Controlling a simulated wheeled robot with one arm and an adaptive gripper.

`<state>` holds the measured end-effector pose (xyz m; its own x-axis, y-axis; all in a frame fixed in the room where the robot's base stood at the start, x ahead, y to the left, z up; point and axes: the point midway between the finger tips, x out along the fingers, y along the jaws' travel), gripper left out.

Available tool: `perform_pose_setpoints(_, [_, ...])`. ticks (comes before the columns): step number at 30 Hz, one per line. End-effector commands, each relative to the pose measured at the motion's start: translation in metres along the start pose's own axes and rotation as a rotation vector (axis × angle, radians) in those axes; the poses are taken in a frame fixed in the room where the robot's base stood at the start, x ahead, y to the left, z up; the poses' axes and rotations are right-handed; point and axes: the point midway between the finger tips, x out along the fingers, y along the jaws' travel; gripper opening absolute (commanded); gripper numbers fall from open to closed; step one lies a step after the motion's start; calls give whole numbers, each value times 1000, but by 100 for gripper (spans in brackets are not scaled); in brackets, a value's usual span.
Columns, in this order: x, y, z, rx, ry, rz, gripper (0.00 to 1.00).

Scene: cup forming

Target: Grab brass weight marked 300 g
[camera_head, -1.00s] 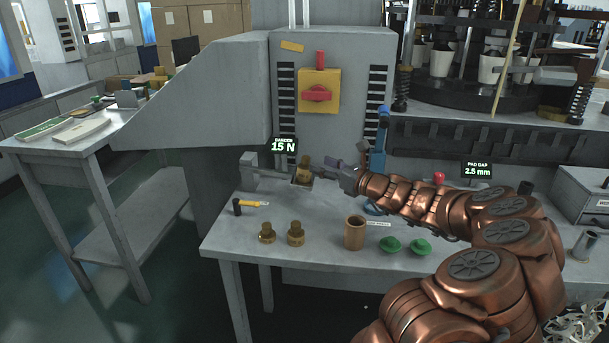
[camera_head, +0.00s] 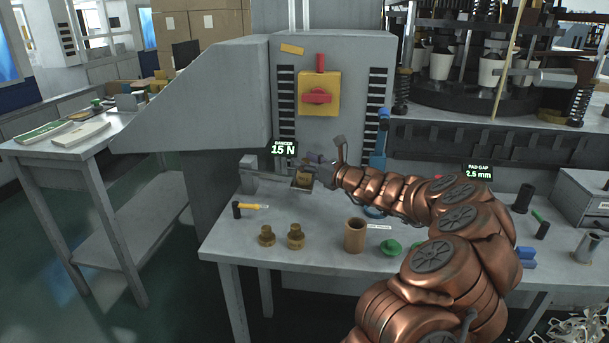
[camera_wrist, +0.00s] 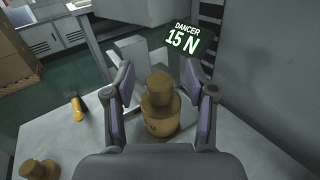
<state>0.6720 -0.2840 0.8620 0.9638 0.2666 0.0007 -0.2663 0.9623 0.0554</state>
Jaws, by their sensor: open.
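A brass weight (camera_wrist: 162,108) with a knob on top stands upright in a small pan (camera_head: 303,188) on the dancer arm; it also shows in the head view (camera_head: 303,178), partly hidden. Any 300 g mark is not readable. My gripper (camera_wrist: 160,70) is open, with one finger on each side of this weight and gaps beside its knob. In the head view my gripper (camera_head: 320,168) is at the pan from the right. Two more brass weights, a left one (camera_head: 267,237) and a right one (camera_head: 296,237), stand on the bench.
A yellow-handled hammer (camera_head: 250,206) lies on the bench (camera_head: 235,240) left of the pan. A brown cup (camera_head: 355,235) and a green round piece (camera_head: 390,247) stand in front. The grey machine housing (camera_head: 345,120) rises close behind. A "15 N" display (camera_head: 283,149) is above the pan.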

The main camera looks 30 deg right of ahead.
Motion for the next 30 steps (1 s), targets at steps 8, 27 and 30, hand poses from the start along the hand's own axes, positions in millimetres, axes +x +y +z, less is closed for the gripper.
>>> perform_pose_setpoints(8, [0, 0, 0, 0, 0, 0, 34])
perform_pose_setpoints(27, [0, 0, 0, 0, 0, 0, 0])
perform_pose_setpoints(30, [0, 0, 0, 0, 0, 0, 0])
